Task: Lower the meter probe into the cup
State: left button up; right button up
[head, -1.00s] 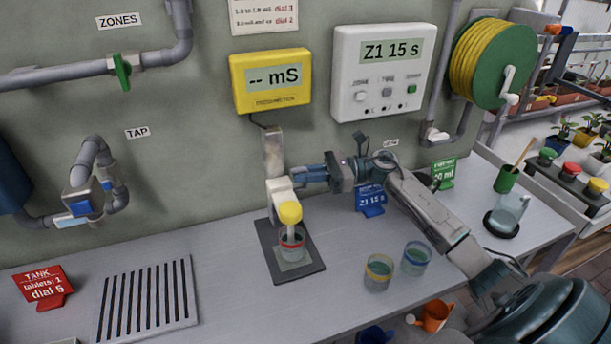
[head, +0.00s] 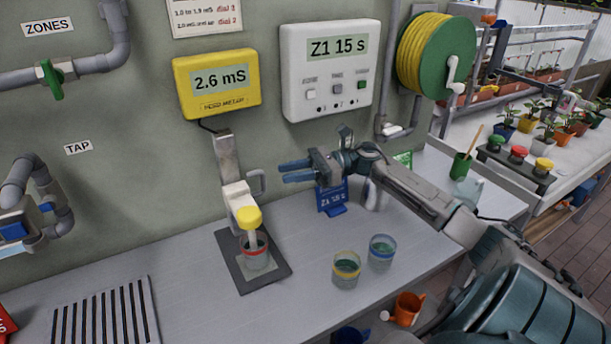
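The meter probe (head: 250,219) has a yellow cap and hangs from a white sliding head with a grey handle (head: 257,182) on a wall post. Its lower end is down inside the red-banded cup (head: 256,253), which stands on a dark mat (head: 272,272). The yellow meter (head: 217,84) above reads 2.6 mS. My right gripper (head: 282,172) points left, just right of the handle and apart from it. Its two blue fingers are spread with nothing between them. My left gripper does not show.
A yellow-banded cup (head: 346,269) and a blue-banded cup (head: 381,251) stand right of the mat. A slotted drain (head: 105,317) lies at left. The bench between drain and mat is clear.

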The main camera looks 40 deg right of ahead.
jog(key=shift+b+v, duration=0.4)
jog(key=shift+v, duration=1.4)
